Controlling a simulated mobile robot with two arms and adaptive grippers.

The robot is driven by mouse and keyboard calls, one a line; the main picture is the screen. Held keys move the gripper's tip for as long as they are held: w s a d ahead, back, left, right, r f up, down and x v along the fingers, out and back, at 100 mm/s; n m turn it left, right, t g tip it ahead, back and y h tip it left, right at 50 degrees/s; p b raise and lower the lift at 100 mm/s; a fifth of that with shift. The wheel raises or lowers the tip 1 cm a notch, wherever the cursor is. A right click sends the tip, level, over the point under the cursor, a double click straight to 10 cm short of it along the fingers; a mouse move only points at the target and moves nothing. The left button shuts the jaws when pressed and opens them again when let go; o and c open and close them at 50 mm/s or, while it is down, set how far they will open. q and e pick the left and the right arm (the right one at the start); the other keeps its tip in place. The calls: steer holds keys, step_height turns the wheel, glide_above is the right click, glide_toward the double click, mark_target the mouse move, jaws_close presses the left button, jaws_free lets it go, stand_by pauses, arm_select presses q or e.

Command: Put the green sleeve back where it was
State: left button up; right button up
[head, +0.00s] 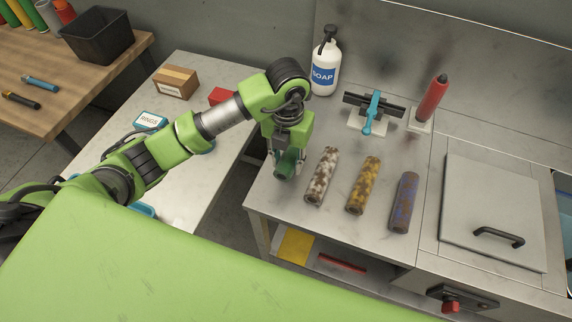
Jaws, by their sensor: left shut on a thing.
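The green sleeve (287,164), dark green and tube-shaped, is in my left gripper (286,166) at the left end of the metal bench (346,240). The fingers are shut on it and partly hide it. I cannot tell whether it touches the bench top. To its right three mottled sleeves lie apart in a row: a brown and white one (322,176), a yellow and brown one (363,186) and a purple and brown one (404,203). My right gripper is not in view.
A soap bottle (324,66), a clamp with a blue handle (371,113) and an upright red tool (431,101) stand behind the sleeves. A lid with a handle (494,212) is at right. A white table (186,188) with boxes stands left, across a gap.

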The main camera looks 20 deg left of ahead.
arm_select(q)
steer(key=f+p, duration=0.1)
steer(key=f, duration=0.2)
steer(key=shift+a+f+p, duration=0.1)
steer(key=shift+a+p, duration=0.1)
steer(key=shift+p, duration=0.15)
steer(key=shift+f, duration=0.15)
steer(key=shift+f, duration=0.1)
steer(key=o, duration=1.1)
